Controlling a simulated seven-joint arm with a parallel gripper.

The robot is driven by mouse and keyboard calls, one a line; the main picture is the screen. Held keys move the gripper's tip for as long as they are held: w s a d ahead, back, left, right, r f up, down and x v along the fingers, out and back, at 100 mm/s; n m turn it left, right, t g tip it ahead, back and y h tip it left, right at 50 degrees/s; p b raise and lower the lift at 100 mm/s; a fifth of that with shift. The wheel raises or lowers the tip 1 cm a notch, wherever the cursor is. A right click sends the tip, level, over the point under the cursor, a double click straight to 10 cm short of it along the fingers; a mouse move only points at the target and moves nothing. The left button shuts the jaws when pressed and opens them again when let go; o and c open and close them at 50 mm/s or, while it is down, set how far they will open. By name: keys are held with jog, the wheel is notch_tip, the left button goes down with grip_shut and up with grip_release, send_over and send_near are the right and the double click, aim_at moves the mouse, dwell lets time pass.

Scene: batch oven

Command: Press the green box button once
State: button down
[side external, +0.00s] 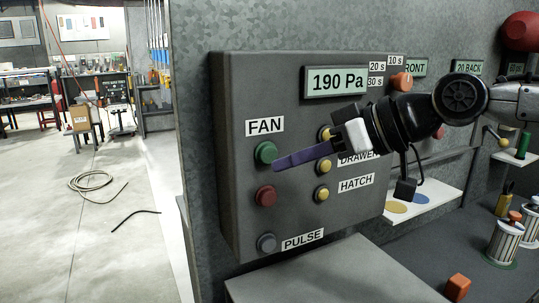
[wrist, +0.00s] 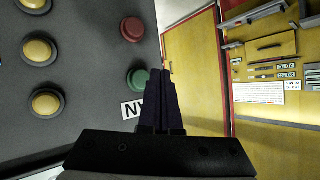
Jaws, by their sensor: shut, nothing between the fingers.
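The green button (side external: 265,153) is round and sits below the FAN label on the left of the grey control box (side external: 240,215). My gripper (side external: 278,165) is shut and empty, its purple fingers reaching left across the box face. In the side view the fingertips appear just right of the green button's lower edge; I cannot tell whether they touch it.
A red button (side external: 266,196) sits below the green one, and a grey button (side external: 267,243) beside the PULSE label. Yellow buttons (side external: 322,194) stand to the right. The display (side external: 337,82) reads 190 Pa. An orange block (side external: 457,287) lies at the lower right.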

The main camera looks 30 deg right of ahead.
jog(key=s, duration=0.3)
jog(key=shift+s, duration=0.3)
dwell(0.6)
jog(key=s+d+f+m+t+h, duration=0.1)
jog(key=s+d+m+h, duration=0.1)
jog(key=d, duration=0.6)
jog(key=s+d+f+m+h, duration=0.1)
jog(key=s+d+h, duration=0.1)
jog(key=d, duration=0.7)
jog(key=s+d+f+g+h, duration=0.1)
jog(key=s+d+f, duration=0.2)
jog(key=s+f, duration=0.2)
jog(key=s+d+f+m+g+h, duration=0.1)
jog(key=s+d+f+g, duration=0.1)
jog(key=s+f, duration=0.4)
jog(key=s+d+f+g+h, duration=0.1)
jog(key=s+d+f+g, duration=0.1)
jog(key=s+f, duration=0.3)
jog(key=shift+s+d+f+m+h, duration=0.3)
jog(key=shift+s+d+f+m, duration=0.1)
jog(key=shift+d+f, duration=0.55)
